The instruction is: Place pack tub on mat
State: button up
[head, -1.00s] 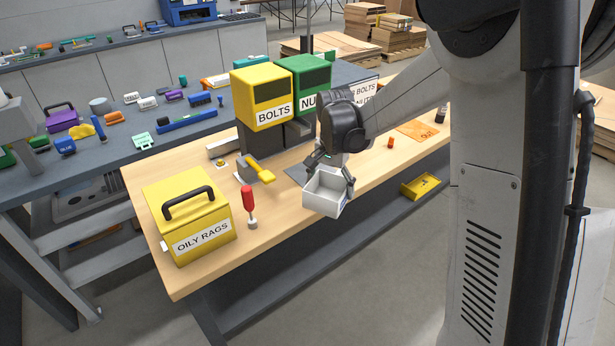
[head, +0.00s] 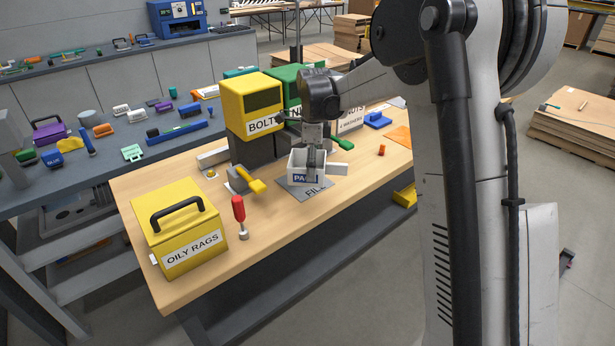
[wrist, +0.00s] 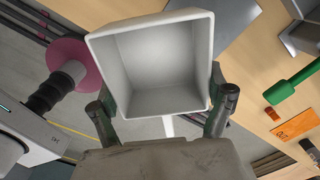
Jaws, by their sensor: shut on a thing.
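The pack tub (head: 304,178) is a white open box with a PACK label in the head view. Its empty inside fills the upper middle of the wrist view (wrist: 158,60). My gripper (head: 312,164) is shut on the tub, with a finger on each side in the wrist view (wrist: 168,115).
A yellow bolts bin (head: 250,105) and a green nuts bin (head: 285,80) stand behind the tub. A yellow lever (head: 252,183) and a green lever (head: 342,143) stick out nearby. A red-handled tool (head: 239,213) and a yellow oily rags box (head: 180,232) stand at left.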

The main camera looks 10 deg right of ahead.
jog(key=w+f, duration=0.2)
jog(key=w, duration=0.1)
jog(key=w+d+f, duration=0.1)
jog(key=w+f, duration=0.1)
jog(key=w, duration=0.1)
jog(key=w+f, duration=0.2)
jog(key=w, duration=0.1)
jog(key=shift+w+d, duration=0.2)
jog(key=shift+w, duration=0.15)
jog(key=shift+f+p, duration=0.3)
jog(key=shift+f, duration=1.7)
jog(key=shift+f, duration=0.2)
jog(key=o, duration=1.1)
jog(key=shift+c, duration=0.2)
jog(key=shift+r, duration=0.1)
